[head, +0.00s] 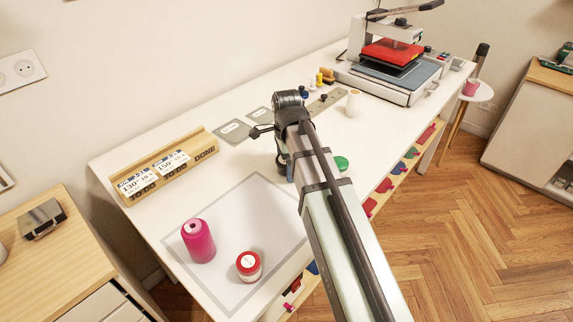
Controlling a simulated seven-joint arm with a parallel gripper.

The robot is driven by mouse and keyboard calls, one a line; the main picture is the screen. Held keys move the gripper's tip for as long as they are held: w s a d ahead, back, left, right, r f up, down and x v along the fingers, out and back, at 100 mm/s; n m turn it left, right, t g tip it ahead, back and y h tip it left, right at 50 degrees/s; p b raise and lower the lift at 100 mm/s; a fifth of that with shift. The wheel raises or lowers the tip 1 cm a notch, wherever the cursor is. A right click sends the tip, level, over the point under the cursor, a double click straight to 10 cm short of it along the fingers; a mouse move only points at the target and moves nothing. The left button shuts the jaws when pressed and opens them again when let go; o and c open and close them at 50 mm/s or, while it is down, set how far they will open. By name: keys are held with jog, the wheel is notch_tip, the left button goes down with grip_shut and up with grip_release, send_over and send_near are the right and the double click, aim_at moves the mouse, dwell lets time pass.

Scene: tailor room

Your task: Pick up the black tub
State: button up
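I cannot pick out a black tub with certainty in the head view; part of the white table (225,115) is hidden behind my arm. My gripper (262,131) is at the end of the arm, above the middle of the table. Its fingers are small, dark and partly hidden by the wrist, so I cannot tell whether they are open. A dark shape shows just below the wrist, and I cannot tell if it is part of my arm or a separate thing. A green round thing (341,162) shows just right of my arm.
A pink thread cone (199,242) and a red-lidded jar (248,267) stand on a grey-bordered mat (222,293). A wooden label rack (160,178) stands at the left. A white spool (352,103) and a heat press (385,60) are farther back.

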jog(key=c, duration=1.1)
jog(key=shift+r, duration=0.15)
jog(key=shift+c, duration=0.2)
